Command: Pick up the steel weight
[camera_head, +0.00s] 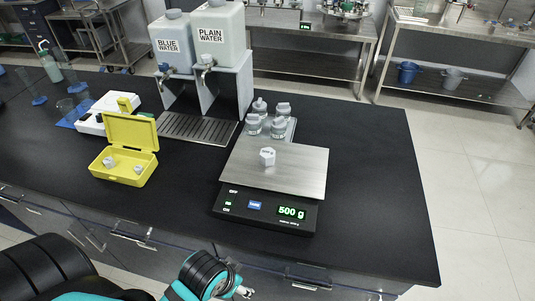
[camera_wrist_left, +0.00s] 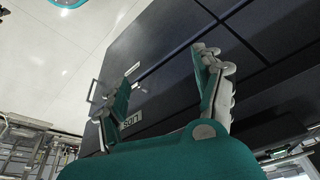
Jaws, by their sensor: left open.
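A small, pale grey faceted weight (camera_head: 267,156) sits on the steel plate (camera_head: 290,172) of a black scale, whose green display (camera_head: 291,212) reads 500 g. An open yellow case (camera_head: 128,150) to the left holds small pale pieces (camera_head: 109,161) that look like weights. My left gripper (camera_head: 243,291) is low at the front edge of the counter, nearer than the scale and apart from it. In the left wrist view its fingers (camera_wrist_left: 163,72) are spread and empty, in front of dark drawer fronts. My right gripper is not in view.
Several grey-capped bottles (camera_head: 268,121) stand behind the scale. Blue and plain water dispensers (camera_head: 220,35) stand on a raised stand over a drip tray (camera_head: 198,129). Glassware (camera_head: 70,100) is at far left. The black counter (camera_head: 375,190) is clear right of the scale.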

